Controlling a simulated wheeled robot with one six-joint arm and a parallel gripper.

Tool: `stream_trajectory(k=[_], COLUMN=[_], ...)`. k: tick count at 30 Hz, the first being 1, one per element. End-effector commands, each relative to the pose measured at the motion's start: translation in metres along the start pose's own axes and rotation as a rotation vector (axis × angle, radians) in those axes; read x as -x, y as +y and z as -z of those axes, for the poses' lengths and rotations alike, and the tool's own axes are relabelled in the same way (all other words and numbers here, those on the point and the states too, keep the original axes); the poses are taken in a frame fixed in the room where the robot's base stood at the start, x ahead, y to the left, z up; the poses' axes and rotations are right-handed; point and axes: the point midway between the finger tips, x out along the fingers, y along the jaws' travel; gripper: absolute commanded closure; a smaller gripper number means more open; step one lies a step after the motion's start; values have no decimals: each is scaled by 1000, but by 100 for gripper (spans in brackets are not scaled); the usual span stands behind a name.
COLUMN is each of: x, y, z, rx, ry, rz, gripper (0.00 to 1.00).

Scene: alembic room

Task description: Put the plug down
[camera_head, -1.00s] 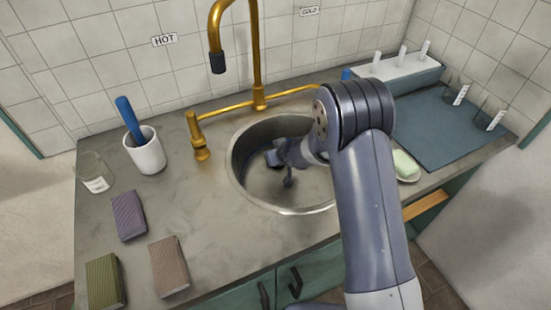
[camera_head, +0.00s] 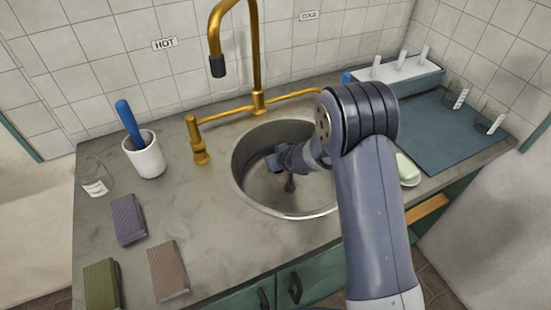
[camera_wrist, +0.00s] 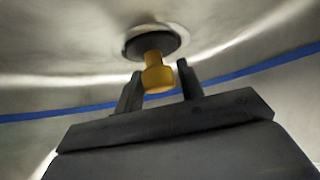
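The plug, a dark disc with a yellow knob (camera_wrist: 155,72), shows in the wrist view. Its disc lies against a pale round metal ring in the basin surface; whether it is fully seated I cannot tell. My gripper (camera_wrist: 160,84) has its two dark fingers on either side of the knob, with a narrow gap visible, clearest on the right. In the head view my gripper (camera_head: 273,161) is down inside the round steel sink (camera_head: 300,207), near its left wall. The plug cannot be made out there.
A brass tap (camera_head: 256,60) stands behind the sink. A white cup (camera_head: 146,157) with a blue-handled tool, a glass jar (camera_head: 93,178) and several sponges (camera_head: 128,220) are on the left. A soap dish (camera_head: 409,180) and dark mat (camera_head: 445,130) are on the right.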

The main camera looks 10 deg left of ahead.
Motion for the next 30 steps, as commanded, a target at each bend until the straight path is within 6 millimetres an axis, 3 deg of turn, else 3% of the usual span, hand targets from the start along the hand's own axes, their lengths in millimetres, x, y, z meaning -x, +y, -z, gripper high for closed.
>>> stream_trajectory(k=[9,15,21,30], x=[65,95,108,108], y=[0,0,0,0], z=[3,1,0,0], rx=[0,-1,0,0], ry=[3,1,1,1], rz=[-1,-1,0,0], gripper=[63,63,63,63])
